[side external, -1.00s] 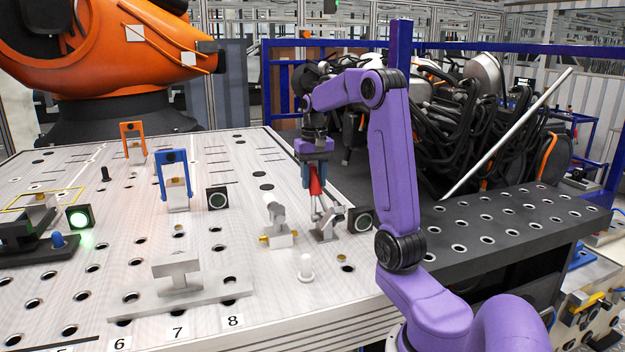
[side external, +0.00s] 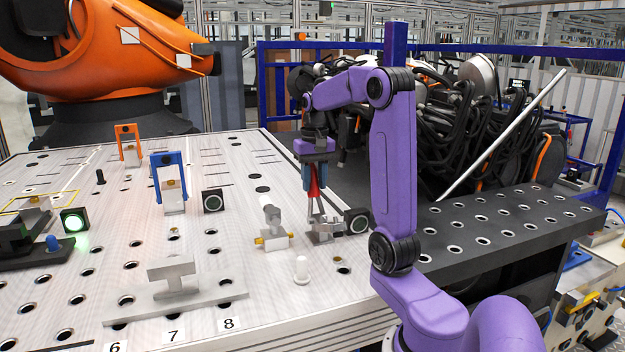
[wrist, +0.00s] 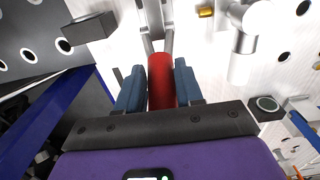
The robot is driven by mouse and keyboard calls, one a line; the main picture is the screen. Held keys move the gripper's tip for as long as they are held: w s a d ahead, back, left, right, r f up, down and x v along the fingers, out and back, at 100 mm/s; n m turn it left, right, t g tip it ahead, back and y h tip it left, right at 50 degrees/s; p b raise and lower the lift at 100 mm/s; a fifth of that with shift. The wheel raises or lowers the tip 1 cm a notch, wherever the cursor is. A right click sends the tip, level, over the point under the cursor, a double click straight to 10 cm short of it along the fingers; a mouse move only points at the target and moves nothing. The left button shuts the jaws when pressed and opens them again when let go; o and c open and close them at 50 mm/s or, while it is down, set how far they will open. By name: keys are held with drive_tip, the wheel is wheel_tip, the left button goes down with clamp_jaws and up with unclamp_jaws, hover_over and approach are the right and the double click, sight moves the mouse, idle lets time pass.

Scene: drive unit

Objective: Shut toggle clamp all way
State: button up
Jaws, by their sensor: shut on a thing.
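The toggle clamp (side external: 324,228) stands on the perforated table near its right edge, with a grey metal base and a red handle (side external: 314,184). The handle points up, nearly upright, in the side view. My gripper (side external: 313,188) is above the clamp with its blue fingers on both sides of the red handle. In the wrist view the red handle (wrist: 161,82) lies between the blue fingers (wrist: 160,85), and the grey clamp arms run from it to the top edge. The clamp's far end is cut off there.
A grey cylindrical fixture (side external: 271,226) stands just left of the clamp. A black box with a round button (side external: 357,221) is close on its right. A white peg (side external: 302,270) stands in front. A T-shaped block (side external: 173,276) is at the front left.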

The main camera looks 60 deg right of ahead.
drive_tip(key=shift+s+a+r, duration=0.1)
drive_tip(key=shift+s+a, duration=0.85)
drive_tip(key=o, duration=0.8)
drive_tip(key=shift+c, duration=0.2)
drive_tip(key=shift+r, duration=0.1)
wheel_tip(320, 180, up, 9)
drive_tip(key=shift+w, duration=0.1)
idle(0.4)
